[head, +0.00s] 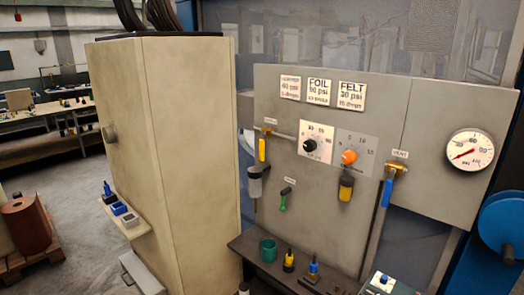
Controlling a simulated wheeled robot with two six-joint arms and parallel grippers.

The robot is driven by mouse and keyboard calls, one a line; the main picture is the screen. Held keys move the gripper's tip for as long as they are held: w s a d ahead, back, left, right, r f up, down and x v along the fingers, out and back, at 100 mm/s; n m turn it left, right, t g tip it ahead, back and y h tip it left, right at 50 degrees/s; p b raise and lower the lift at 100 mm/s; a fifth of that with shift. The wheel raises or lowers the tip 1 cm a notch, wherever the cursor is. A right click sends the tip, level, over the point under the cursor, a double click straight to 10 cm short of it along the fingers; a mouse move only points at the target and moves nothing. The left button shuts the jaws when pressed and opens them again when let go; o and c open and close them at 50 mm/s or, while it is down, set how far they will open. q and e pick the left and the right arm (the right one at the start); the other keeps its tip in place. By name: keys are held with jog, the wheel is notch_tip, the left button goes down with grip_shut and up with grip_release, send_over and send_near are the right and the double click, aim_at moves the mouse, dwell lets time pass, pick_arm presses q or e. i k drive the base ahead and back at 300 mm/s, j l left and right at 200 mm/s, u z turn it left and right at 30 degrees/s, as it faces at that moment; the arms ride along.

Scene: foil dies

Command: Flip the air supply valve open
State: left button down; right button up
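A grey control panel (327,215) stands right of centre. A yellow-handled lever (262,150) hangs straight down at its left, by a brass fitting on a short horizontal pipe, under a small label (270,121). A blue-handled lever (387,192) hangs down from a brass fitting (398,169) at the right, beneath another small label (400,154). A small green handle (283,203) hangs tilted lower on the panel. The small labels are too blurred to read surely, so I cannot tell which lever is the air supply valve. Neither of my grippers is in view.
A pressure gauge (470,150) has its red needle pointing lower left. A black knob (310,146) and an orange knob (348,157) sit mid-panel. A shelf below holds a green cup (267,249) and small bottles. A tall beige cabinet (168,150) stands left.

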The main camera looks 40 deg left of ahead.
aim_at(262, 141)
jog(key=i+u, duration=0.1)
jog(key=u, duration=0.35)
jog(key=i+u, duration=0.1)
jog(key=u, duration=0.3)
jog(key=i+u, duration=0.1)
jog(key=u, duration=0.35)
